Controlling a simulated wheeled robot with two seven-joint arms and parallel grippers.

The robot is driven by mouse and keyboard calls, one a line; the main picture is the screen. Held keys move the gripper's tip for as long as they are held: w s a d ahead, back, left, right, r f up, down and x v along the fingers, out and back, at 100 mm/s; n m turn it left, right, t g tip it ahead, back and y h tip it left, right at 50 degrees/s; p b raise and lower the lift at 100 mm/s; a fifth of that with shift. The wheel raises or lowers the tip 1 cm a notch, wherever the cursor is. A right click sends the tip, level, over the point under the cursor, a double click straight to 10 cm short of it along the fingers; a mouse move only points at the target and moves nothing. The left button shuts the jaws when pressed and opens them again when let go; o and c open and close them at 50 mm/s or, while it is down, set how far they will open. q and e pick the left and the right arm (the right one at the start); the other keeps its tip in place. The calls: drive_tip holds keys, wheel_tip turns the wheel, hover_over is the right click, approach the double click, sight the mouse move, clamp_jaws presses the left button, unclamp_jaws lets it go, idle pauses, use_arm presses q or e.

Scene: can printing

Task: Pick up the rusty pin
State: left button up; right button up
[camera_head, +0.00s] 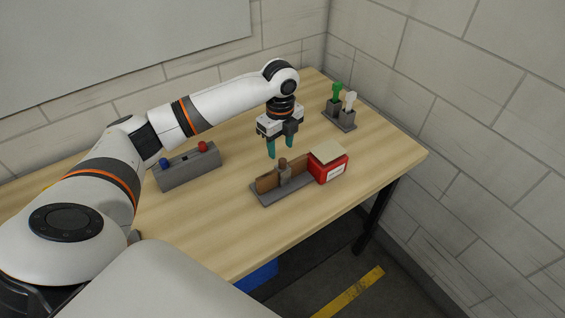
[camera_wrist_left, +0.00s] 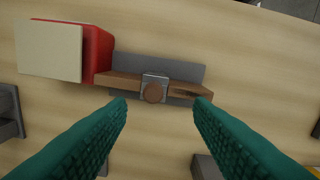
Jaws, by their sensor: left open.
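The rusty pin (camera_head: 283,163) stands upright in a grey holder on a grey base, with a brown strip behind it. Its round brown top (camera_wrist_left: 155,92) shows in the left wrist view. My left gripper (camera_head: 278,151) hangs pointing down just above and slightly left of the pin. Its green fingers (camera_wrist_left: 160,108) are open and empty, with the pin top showing between and beyond the fingertips in the wrist view. The pin's lower part is hidden in the holder. My right gripper does not show.
A red box with a beige top (camera_head: 334,172) sits at the right end of the base (camera_head: 262,197). A grey stand with blue and red knobs (camera_head: 188,168) is on the left. A grey stand with green and white pieces (camera_head: 340,119) is behind right. The front table is clear.

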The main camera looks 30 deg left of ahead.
sight(283, 160)
use_arm(q)
drive_tip(key=shift+w+a+f, duration=0.1)
drive_tip(key=shift+f, duration=0.25)
drive_tip(key=f+p, duration=0.2)
drive_tip(key=f, duration=0.1)
drive_tip(key=shift+w, duration=0.3)
drive_tip(key=shift+d+f, duration=0.2)
drive_tip(key=shift+f, duration=0.95)
drive_tip(key=shift+a, duration=0.1)
clamp_jaws()
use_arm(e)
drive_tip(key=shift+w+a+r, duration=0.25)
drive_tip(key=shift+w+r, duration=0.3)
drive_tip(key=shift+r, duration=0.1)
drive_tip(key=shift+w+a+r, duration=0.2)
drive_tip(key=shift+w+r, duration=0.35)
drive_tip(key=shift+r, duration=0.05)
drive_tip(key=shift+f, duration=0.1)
